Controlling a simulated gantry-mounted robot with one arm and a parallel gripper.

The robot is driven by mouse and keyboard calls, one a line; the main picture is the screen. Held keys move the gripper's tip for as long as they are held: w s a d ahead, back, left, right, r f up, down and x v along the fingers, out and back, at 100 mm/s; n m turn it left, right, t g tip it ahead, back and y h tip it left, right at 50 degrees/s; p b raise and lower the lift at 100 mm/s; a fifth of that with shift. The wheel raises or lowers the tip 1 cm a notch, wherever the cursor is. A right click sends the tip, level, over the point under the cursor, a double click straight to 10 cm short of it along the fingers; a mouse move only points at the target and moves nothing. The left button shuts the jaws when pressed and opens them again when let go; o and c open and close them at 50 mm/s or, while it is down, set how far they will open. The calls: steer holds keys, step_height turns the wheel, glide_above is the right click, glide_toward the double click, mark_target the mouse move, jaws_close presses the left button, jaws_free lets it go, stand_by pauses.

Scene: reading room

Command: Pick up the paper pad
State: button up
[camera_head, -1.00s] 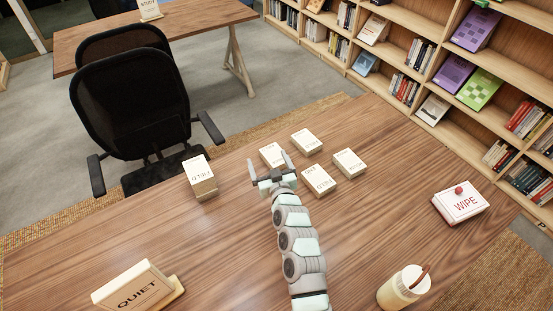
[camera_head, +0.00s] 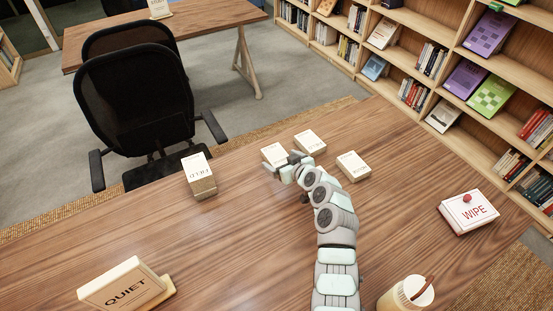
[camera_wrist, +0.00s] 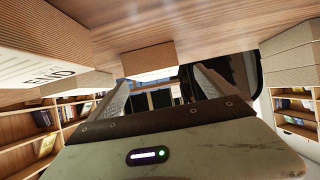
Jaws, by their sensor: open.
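Several cream paper pads lie on the wooden table (camera_head: 235,225). In the head view, one pad (camera_head: 274,153) is just beyond my gripper, a second pad (camera_head: 310,142) is behind it, and a third pad (camera_head: 353,166) is to the right. A taller pad or stack (camera_head: 199,172) stands at the left. My gripper (camera_head: 280,167) is low near the front of the first pad; contact cannot be told. In the wrist view, the picture is upside down and the open fingers (camera_wrist: 165,88) flank a block (camera_wrist: 148,59) ahead. My arm hides the spot where another pad lay.
A lettered pad (camera_wrist: 45,62) is close at left in the wrist view, and a stack (camera_wrist: 292,52) is at right. A QUIET sign (camera_head: 125,286), a WIPE box (camera_head: 468,212) and a cup (camera_head: 405,294) stand apart on the table. A chair (camera_head: 135,105) is beyond its far edge.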

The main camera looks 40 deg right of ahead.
mark_target(277, 155)
steer(key=shift+w+d+f, duration=0.15)
steer(key=shift+w+f, duration=0.15)
steer(key=shift+w, duration=0.15)
steer(key=w, duration=0.1)
steer(key=w+d+f+b, duration=0.1)
steer(key=shift+w+b, duration=0.3)
steer(key=shift+w+d+f, duration=0.15)
steer(key=shift+w+f, duration=0.15)
steer(key=shift+w, duration=0.25)
steer(key=shift+c, duration=0.2)
steer(key=c, duration=1.5)
